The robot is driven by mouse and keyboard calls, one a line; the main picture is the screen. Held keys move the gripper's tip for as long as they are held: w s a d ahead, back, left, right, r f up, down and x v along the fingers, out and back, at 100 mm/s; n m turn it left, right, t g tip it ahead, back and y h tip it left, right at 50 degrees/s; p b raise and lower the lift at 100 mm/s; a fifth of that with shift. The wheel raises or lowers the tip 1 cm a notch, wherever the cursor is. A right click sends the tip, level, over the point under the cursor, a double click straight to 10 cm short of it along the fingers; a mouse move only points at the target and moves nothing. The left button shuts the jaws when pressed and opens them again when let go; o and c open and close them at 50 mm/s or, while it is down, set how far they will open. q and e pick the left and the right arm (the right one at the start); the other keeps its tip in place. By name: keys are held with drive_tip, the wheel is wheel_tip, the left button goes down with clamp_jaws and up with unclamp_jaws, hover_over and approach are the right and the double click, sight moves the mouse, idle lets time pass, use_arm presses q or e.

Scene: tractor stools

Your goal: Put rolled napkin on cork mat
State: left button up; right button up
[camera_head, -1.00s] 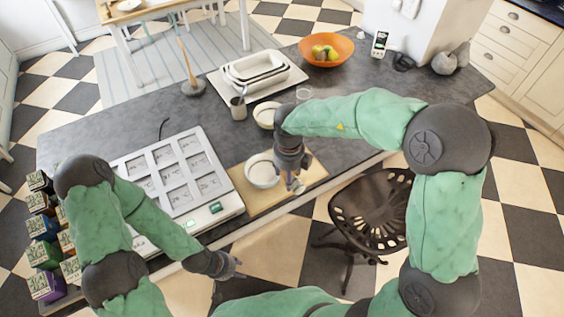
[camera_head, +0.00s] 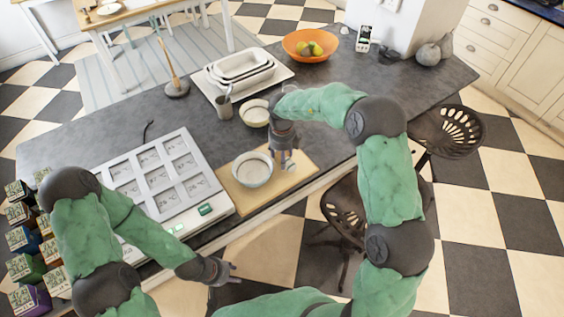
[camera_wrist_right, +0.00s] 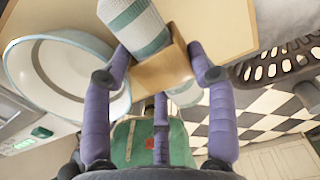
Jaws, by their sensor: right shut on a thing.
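My right gripper (camera_head: 283,160) is over the right part of the tan cork mat (camera_head: 232,189), at the counter's front edge. In the right wrist view its purple fingers (camera_wrist_right: 162,75) are shut on the rolled napkin (camera_wrist_right: 150,36), white with grey-green stripes and a tan band around it. The tan surface is behind the napkin; I cannot tell whether they touch. A white bowl with a blue-grey rim (camera_head: 252,170) stands on the mat, left of the gripper. My left gripper (camera_head: 231,272) is empty, its fingers apart, in front of the counter.
A panel with several square tiles (camera_head: 165,175) lies left of the mat. Behind are a second bowl (camera_head: 255,116), a metal cup (camera_head: 224,107), white trays (camera_head: 243,73) and an orange fruit bowl (camera_head: 311,45). Dark stools (camera_head: 447,131) stand by the counter. Several boxes (camera_head: 22,240) are at left.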

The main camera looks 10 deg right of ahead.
wheel_tip(320, 180, down, 3)
drive_tip(key=shift+f, duration=0.1)
drive_tip(key=o, duration=1.1)
drive_tip(key=shift+o, duration=0.2)
wheel_tip(320, 180, up, 12)
drive_tip(key=shift+r+p, duration=0.1)
drive_tip(key=shift+p, duration=0.85)
